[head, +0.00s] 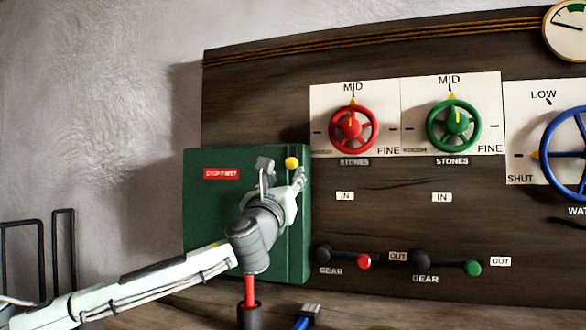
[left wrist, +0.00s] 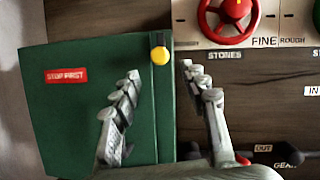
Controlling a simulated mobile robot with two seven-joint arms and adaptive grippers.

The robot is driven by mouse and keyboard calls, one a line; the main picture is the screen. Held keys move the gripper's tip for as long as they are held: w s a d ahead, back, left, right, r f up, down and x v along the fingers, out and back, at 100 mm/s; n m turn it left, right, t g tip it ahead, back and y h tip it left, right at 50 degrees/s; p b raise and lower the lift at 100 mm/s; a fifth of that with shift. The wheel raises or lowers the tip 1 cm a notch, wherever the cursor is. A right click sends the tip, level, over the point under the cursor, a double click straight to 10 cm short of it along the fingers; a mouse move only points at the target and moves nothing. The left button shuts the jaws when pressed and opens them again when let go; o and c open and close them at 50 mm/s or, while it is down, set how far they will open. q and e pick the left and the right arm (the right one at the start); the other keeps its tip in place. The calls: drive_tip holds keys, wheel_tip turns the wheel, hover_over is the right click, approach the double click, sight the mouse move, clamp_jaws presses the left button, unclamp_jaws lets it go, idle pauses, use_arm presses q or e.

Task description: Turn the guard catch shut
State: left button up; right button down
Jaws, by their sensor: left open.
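The guard (head: 215,205) is a green box on the dark panel, with a red "STOP FIRST" label. The catch (head: 292,163) shows as a yellow knob near the guard's upper right edge. In the left wrist view the catch (left wrist: 160,57) has a dark part above its yellow end, beside the seam near the guard's right edge. My left gripper (head: 282,174) is in front of the guard. Its fingers are open and empty, one on either side of the catch in the left wrist view (left wrist: 160,74); contact cannot be told. My right gripper is out of view.
A red handwheel (head: 368,140) and a green handwheel (head: 474,138) sit to the right, a blue wheel (head: 548,155) farther right. Gear levers (head: 343,259) are low on the panel. A red-handled item (head: 249,290) and a brush (head: 308,312) are below.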

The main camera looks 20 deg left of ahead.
sight(291, 166)
use_arm(q)
drive_tip(key=x, duration=0.5)
drive_tip(key=shift+d+r+p, duration=0.1)
drive_tip(key=shift+r+p, duration=0.1)
drive_tip(key=shift+p, duration=0.15)
drive_tip(key=shift+w+r, duration=0.25)
drive_tip(key=shift+w, duration=0.4)
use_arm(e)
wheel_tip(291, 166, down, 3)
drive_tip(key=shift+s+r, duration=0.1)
use_arm(q)
clamp_jaws()
